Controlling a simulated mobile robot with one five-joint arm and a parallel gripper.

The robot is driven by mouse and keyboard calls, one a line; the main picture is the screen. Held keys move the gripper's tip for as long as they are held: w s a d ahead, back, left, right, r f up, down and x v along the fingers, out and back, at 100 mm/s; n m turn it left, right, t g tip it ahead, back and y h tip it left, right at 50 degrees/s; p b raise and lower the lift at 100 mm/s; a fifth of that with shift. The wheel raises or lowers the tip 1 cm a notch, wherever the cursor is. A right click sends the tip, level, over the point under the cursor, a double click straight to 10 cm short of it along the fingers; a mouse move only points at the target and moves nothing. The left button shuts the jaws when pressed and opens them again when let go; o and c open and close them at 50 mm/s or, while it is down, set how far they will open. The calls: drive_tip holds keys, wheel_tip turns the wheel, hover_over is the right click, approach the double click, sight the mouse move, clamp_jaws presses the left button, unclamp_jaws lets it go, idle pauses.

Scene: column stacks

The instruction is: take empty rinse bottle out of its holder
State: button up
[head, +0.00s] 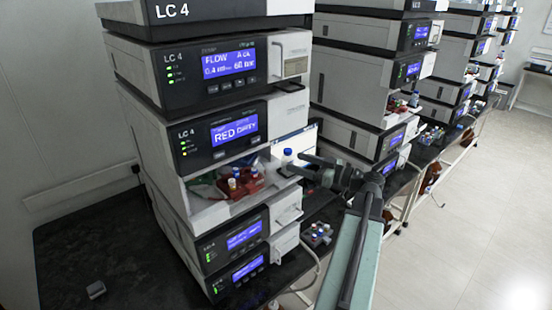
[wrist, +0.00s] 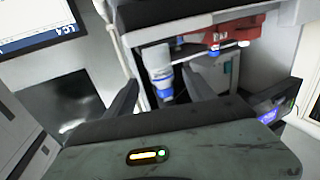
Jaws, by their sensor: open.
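A small pale bottle with a blue cap (head: 287,156) stands at the right side of the open bay in the LC 4 stack. In the wrist view the bottle (wrist: 158,66) shows a whitish body and blue parts, ahead of and between my two fingers. My gripper (head: 294,163) is open, its fingertips close to the bottle in the head view. In the wrist view my gripper (wrist: 160,80) has a finger on either side of the bottle's line. Whether either finger touches it I cannot tell. The holder is not clearly seen, nor whether the bottle is empty.
A red tray (head: 241,188) with small capped vials sits in the open bay, and shows red in the wrist view (wrist: 202,42). A lit screen (wrist: 35,22) is at upper left there. A small rack of vials (head: 317,236) stands on the dark bench (head: 75,245). More stacks stand behind at right.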

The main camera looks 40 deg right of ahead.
drive_tip(key=shift+x, duration=3.95)
drive_tip(key=shift+a, duration=0.1)
clamp_jaws()
drive_tip(key=shift+r, duration=0.15)
